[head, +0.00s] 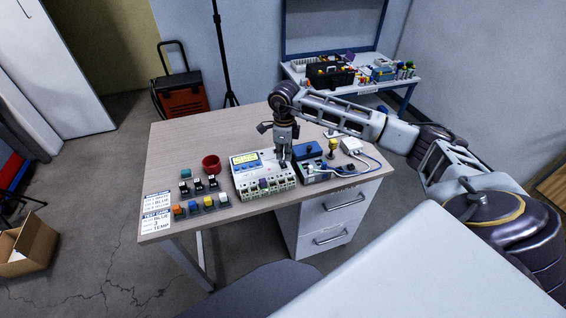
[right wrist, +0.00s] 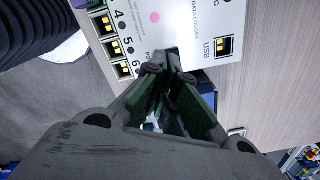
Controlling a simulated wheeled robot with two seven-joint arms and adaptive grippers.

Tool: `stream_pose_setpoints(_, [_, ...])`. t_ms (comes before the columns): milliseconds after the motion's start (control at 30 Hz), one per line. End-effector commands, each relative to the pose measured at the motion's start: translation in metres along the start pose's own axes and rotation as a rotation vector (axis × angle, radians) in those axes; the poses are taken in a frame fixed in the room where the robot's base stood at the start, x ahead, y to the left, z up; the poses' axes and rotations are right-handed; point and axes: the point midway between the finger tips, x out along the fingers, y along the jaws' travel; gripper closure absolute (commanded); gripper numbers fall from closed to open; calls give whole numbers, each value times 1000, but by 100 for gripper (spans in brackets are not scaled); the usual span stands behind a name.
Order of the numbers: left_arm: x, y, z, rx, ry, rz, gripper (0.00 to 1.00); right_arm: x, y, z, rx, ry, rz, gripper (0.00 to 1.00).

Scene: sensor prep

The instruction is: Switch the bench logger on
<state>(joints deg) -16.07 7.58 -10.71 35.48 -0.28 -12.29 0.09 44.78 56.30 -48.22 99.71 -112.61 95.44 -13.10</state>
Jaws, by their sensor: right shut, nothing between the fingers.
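The bench logger (head: 252,178) is a white box with a yellow-green display panel and a row of green-edged ports along its front. My right gripper (head: 284,160) points down over the logger's right end, shut and empty. In the right wrist view the shut fingertips (right wrist: 166,70) are at the logger's white face (right wrist: 180,25), between the numbered ports and the USB socket (right wrist: 223,46). Lettering beginning "PO" is partly hidden by the fingers, as is whatever lies under them. I cannot tell whether they touch. My left gripper is not in view.
The wooden desk (head: 172,145) also bears a red cup (head: 211,164), small coloured sensor blocks left of the logger, printed cards (head: 156,213) and a blue-topped device (head: 308,151) with cables close on the right. The desk's back left is clear.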

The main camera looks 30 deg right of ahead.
Motion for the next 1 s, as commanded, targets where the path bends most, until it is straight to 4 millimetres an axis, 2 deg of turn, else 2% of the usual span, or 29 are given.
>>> stream_pose_setpoints(600, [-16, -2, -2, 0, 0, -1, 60, -30, 0, 0, 1, 0, -1, 100])
stream_pose_setpoints(1000, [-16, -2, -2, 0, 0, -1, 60, -31, 0, 0, 0, 0, -1, 100])
